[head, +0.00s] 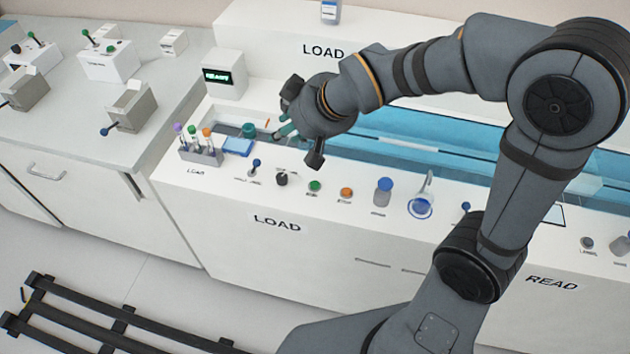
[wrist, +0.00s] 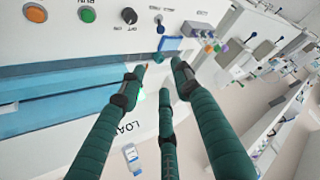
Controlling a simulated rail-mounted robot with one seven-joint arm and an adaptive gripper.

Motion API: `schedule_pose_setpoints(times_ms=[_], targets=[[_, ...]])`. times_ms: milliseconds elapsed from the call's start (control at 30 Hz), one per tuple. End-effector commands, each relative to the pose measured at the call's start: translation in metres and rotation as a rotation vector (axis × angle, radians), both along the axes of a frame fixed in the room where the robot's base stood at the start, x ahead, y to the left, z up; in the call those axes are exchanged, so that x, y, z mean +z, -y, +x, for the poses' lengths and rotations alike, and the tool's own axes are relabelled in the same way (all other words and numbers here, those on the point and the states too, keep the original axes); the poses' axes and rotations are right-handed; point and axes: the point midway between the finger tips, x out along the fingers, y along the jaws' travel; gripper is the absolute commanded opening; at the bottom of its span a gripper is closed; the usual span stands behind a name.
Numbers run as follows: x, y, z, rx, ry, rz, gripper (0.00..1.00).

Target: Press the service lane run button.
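A green round button (head: 315,186) sits on the front ledge of the LOAD bench, with an orange button (head: 346,193) just right of it. Both also show in the wrist view, the green button (wrist: 87,15) at the upper left and the orange button (wrist: 35,12) further left. The label by the green one seems to read RUN; I cannot read any lane name with it. My gripper (head: 283,132) is over the left end of the blue channel, behind the ledge and apart from the buttons. In the wrist view its teal fingers (wrist: 160,75) are spread and empty.
On the ledge are a dark knob (head: 281,179), a blue-tipped lever (head: 255,167), a blue-capped cylinder (head: 383,191) and a blue-ringed holder (head: 421,207). A tube rack (head: 200,149) and blue tray (head: 238,146) stand left. A READY display (head: 222,76) is behind.

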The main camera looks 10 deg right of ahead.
Motion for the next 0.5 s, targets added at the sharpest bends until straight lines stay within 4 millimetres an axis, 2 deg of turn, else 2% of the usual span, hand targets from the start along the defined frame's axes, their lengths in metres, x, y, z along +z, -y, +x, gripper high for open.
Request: schedule_pose_setpoints(times_ms=[500], targets=[[0.0, 0.0, 0.0, 0.0, 0.0, 0.0, 0.01]])
